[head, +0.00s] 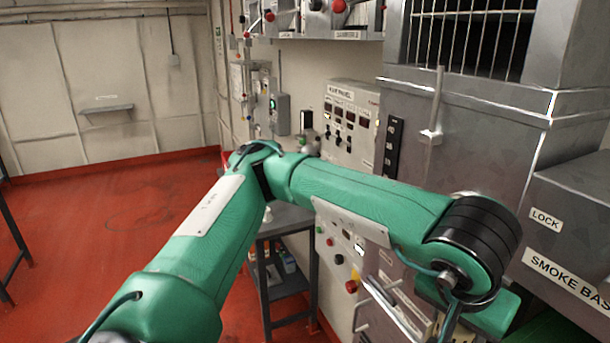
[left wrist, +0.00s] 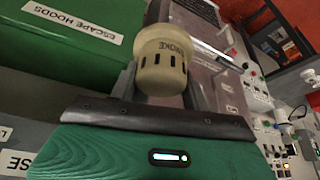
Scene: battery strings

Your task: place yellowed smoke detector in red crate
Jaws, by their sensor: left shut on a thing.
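The yellowed smoke detector (left wrist: 163,62) is a cream, round-bodied piece with dark slots and small lettering, in the upper middle of the left wrist view. My left gripper (left wrist: 160,88) is shut on it, with the grey fingers on either side of its lower part. I cannot make out the red crate in either view. My right gripper is not in view.
A green box labelled "ESCAPE HOODS" (left wrist: 75,30) is beside the detector in the left wrist view. A grey cabinet labelled "SMOKE BAS" (head: 570,235) stands at the right. A control panel (head: 350,125) is behind my arm. A grey stand (head: 290,225) is below it. Red floor (head: 100,230) lies open at left.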

